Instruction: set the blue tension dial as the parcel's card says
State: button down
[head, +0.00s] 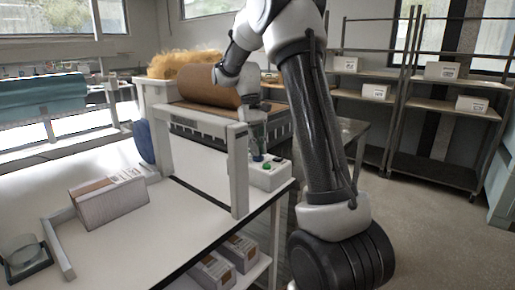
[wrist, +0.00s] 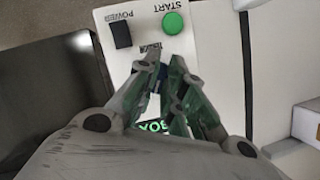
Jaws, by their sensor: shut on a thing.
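The control box (head: 266,180) sits at the right end of the bench. In the wrist view its white panel (wrist: 205,50) appears upside down, with a TENSION label, a black POWER switch (wrist: 121,35) and a green START button (wrist: 173,22). My gripper (wrist: 160,68) is down at the TENSION label, its fingers shut on the dial, which they hide almost wholly. A lit green display (wrist: 155,127) shows partly between the fingers. In the head view my gripper (head: 257,150) is over the box. The parcel (head: 112,205) lies on the bench with a card (head: 126,175) on top, too small to read.
A grey upright frame (head: 238,170) stands just left of the control box. A brown paper roll (head: 210,85) lies behind it. A blue rounded thing (head: 145,142) is at the bench's far side. Boxes (head: 212,270) sit on the lower shelf. Floor at right is clear.

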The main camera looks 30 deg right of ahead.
jog(key=shift+s+f+m+y, duration=0.15)
jog(key=shift+m+y, duration=0.05)
jog(key=shift+m, duration=0.35)
jog(key=shift+s+f+m+y, duration=0.1)
jog(key=shift+f+m+y, duration=0.1)
jog(key=shift+m, duration=0.35)
jog(key=c, duration=1.5)
grip_release()
jog(key=shift+w, duration=0.1)
jog(key=shift+r, duration=0.2)
jog(key=v, duration=1.2)
jog(key=shift+d, duration=0.1)
